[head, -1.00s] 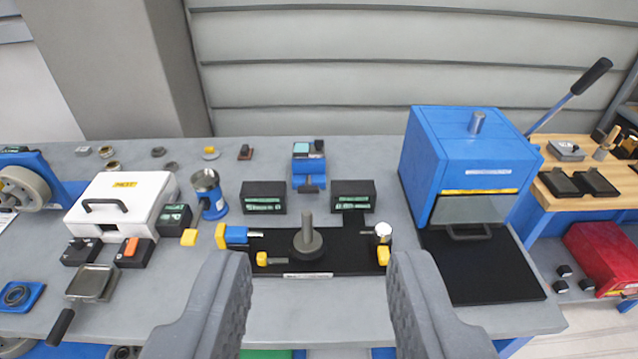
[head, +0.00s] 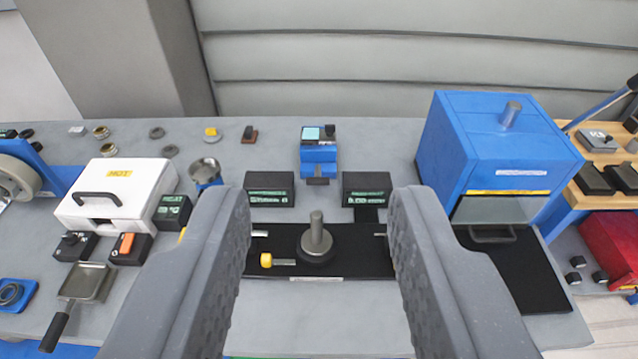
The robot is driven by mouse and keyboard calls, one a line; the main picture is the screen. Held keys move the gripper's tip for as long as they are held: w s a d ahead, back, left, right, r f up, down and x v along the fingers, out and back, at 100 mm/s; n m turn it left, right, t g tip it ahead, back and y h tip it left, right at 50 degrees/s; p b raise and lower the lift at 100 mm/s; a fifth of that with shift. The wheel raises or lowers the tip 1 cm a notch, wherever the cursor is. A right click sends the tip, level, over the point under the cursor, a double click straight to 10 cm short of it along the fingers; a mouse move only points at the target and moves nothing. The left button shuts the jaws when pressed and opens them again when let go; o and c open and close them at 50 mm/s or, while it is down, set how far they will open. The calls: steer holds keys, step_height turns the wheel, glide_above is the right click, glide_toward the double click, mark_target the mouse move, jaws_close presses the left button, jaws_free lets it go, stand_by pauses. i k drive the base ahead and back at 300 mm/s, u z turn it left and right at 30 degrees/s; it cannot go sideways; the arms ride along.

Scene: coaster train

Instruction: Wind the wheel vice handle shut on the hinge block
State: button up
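My gripper (head: 319,215) is open and empty, its two grey fingers pointing forward over the bench. Between the fingers, a black base plate (head: 345,264) carries an upright grey post on a round foot (head: 317,240). A small blue vice-like device (head: 318,150) stands behind it, with a dark handle (head: 317,181) at its front and a pale cyan piece and a dark piece on top. I cannot tell for sure whether this is the wheel vice, or which piece is the hinge block. My fingers hide both ends of the black plate.
Two black boxes with green displays (head: 270,189) (head: 367,187) flank the blue device. A white box (head: 118,190) and a steel cup (head: 205,170) stand left. A large blue cabinet (head: 500,150) with a black mat (head: 520,275) stands right. Small parts line the back of the bench.

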mark_target(318, 179)
steer(key=z, duration=1.65)
steer(key=k, duration=1.1)
steer(key=u, duration=1.6)
steer(key=i, duration=1.7)
steer(key=z, duration=0.05)
